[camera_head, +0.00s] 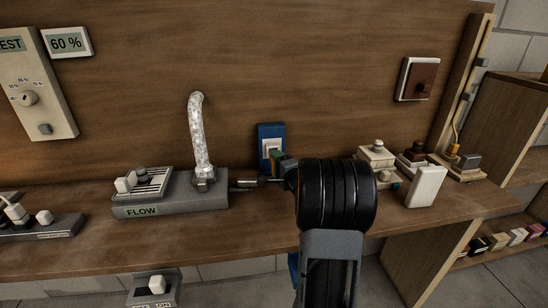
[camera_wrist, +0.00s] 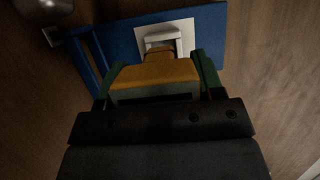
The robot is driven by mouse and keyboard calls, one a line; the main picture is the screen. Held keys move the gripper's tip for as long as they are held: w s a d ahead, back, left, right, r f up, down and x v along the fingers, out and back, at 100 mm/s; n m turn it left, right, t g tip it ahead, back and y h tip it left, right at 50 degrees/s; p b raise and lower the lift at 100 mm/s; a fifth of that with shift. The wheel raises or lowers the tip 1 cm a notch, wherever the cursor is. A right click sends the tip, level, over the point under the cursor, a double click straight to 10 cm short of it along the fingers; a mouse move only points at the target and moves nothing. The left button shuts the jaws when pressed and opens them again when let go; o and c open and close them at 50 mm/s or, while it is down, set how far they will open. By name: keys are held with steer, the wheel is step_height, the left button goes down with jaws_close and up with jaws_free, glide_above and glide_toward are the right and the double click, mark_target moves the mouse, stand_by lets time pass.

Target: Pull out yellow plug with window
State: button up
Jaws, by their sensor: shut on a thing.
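The yellow plug (camera_wrist: 156,74) sits between the green fingers of my gripper (camera_wrist: 158,66) in the wrist view. The gripper is shut on its sides. The plug's narrow far end meets a white socket (camera_wrist: 177,25) on a blue plate (camera_wrist: 122,29); how deep it sits I cannot tell. No window on the plug can be made out clearly. In the head view, my gripper (camera_head: 281,161) reaches the blue plate (camera_head: 264,132) on the wooden back panel, and my dark wrist hides most of the plug.
A grey FLOW unit (camera_head: 166,207) with a silver hose (camera_head: 201,130) stands left of my gripper. Several small blocks and a white upright panel (camera_head: 426,187) stand on the shelf to the right. A brown wall plate (camera_head: 417,79) hangs higher right. The panel above the socket is clear.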

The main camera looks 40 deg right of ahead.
steer(key=shift+s+a, duration=0.3)
steer(key=shift+s, duration=0.3)
steer(key=shift+s+a, duration=0.25)
steer(key=shift+s, duration=0.3)
